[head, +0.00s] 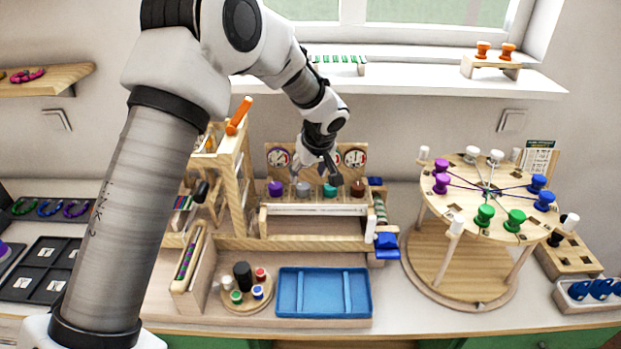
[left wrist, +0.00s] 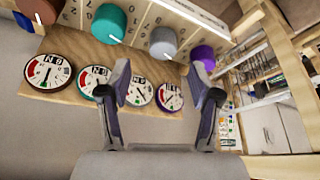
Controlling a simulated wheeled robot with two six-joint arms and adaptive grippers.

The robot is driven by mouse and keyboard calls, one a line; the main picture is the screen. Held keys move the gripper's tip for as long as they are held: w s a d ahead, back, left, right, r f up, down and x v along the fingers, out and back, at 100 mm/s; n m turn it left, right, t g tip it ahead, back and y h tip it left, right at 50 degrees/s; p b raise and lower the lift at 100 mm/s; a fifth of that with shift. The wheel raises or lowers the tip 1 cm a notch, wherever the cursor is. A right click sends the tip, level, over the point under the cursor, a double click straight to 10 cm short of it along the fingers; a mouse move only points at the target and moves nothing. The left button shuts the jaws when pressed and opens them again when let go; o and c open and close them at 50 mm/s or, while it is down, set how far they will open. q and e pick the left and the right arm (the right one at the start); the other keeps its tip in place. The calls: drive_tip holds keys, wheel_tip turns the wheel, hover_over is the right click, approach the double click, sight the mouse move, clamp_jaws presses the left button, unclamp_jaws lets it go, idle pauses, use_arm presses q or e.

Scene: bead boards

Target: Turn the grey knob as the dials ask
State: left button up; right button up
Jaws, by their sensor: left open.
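The grey knob (head: 303,189) stands in a row between a purple knob (head: 275,188) and a teal knob (head: 329,190), with a brown knob (head: 357,188) at the right end. The grey knob also shows in the left wrist view (left wrist: 163,42), with a white mark on its edge. Dials with red and green sectors stand behind: the purple-rimmed dial (left wrist: 169,97), grey-rimmed dial (left wrist: 139,91), teal-rimmed dial (left wrist: 95,80) and brown-rimmed dial (left wrist: 48,72). My left gripper (left wrist: 158,78) is open and empty, near the grey knob and apart from it. My right gripper is out of view.
A wooden frame with an orange-handled lever (head: 239,115) stands left of the knobs. A blue tray (head: 324,314) lies in front. A round pegged table (head: 462,272) with cords stands at the right. A windowsill (head: 420,77) runs behind.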

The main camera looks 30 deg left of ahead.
sight(303, 187)
use_arm(q)
drive_tip(key=f, duration=0.1)
drive_tip(key=a+f+p, duration=0.1)
drive_tip(key=shift+s+a+f, duration=0.15)
drive_tip(key=shift+f, duration=0.15)
drive_tip(key=x, duration=0.3)
drive_tip(key=shift+w, duration=0.35)
drive_tip(key=shift+w+f, duration=0.15)
drive_tip(key=shift+f, duration=0.05)
drive_tip(key=shift+r, duration=0.15)
drive_tip(key=shift+s+r, duration=0.1)
drive_tip(key=shift+s, duration=0.2)
drive_tip(key=c, duration=1.1)
drive_tip(key=shift+c, duration=0.2)
